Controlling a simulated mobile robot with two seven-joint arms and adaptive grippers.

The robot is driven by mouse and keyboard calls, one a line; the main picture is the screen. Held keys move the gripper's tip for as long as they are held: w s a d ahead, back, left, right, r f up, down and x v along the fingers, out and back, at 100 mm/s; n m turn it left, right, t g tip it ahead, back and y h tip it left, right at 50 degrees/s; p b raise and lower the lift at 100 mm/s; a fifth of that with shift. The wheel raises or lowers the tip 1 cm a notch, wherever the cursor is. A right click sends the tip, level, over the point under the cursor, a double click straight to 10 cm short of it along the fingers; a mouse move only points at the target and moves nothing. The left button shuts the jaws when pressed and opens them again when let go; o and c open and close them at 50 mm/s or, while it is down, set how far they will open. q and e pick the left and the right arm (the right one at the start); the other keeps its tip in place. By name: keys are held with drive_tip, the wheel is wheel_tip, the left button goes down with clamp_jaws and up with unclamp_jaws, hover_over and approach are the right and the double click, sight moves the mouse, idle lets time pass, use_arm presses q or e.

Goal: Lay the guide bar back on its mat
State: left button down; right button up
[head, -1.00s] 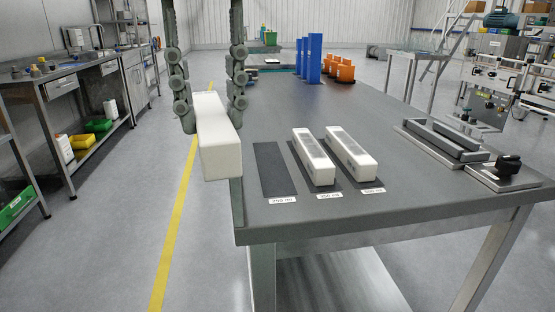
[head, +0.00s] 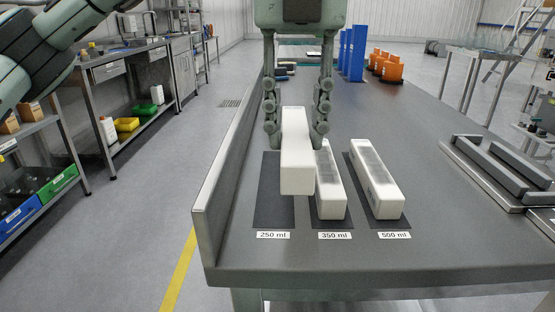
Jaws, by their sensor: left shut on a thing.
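The white guide bar (head: 297,165) is held in my left gripper (head: 297,128), whose two fingers are shut on its sides. The bar hangs above the dark mat labelled 250 ml (head: 270,205), overlapping its right part in the head view. I cannot tell the exact height of the bar over the mat. No bar lies on the visible part of that mat. A white bar (head: 330,195) lies on the 350 ml mat, close to the right of the held bar in the picture. Another white bar (head: 376,185) lies on the 500 ml mat. My right gripper is not in view.
The grey table (head: 430,255) has a raised edge (head: 225,165) along its left side. Grey rails (head: 500,170) stand at the right. Blue uprights (head: 352,52) and orange parts (head: 386,65) stand farther back. The table front is clear.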

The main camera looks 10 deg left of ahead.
use_arm(q)
drive_tip(key=w+a+f, duration=0.2)
drive_tip(key=w, duration=0.1)
drive_tip(key=w+a+f, duration=0.1)
drive_tip(key=shift+w+a+f, duration=0.3)
wheel_tip(320, 180, down, 3)
drive_tip(key=shift+f, duration=0.45)
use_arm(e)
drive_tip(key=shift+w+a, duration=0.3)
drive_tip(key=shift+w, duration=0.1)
use_arm(q)
drive_tip(key=shift+f, duration=0.1)
drive_tip(key=c, duration=1.2)
unclamp_jaws()
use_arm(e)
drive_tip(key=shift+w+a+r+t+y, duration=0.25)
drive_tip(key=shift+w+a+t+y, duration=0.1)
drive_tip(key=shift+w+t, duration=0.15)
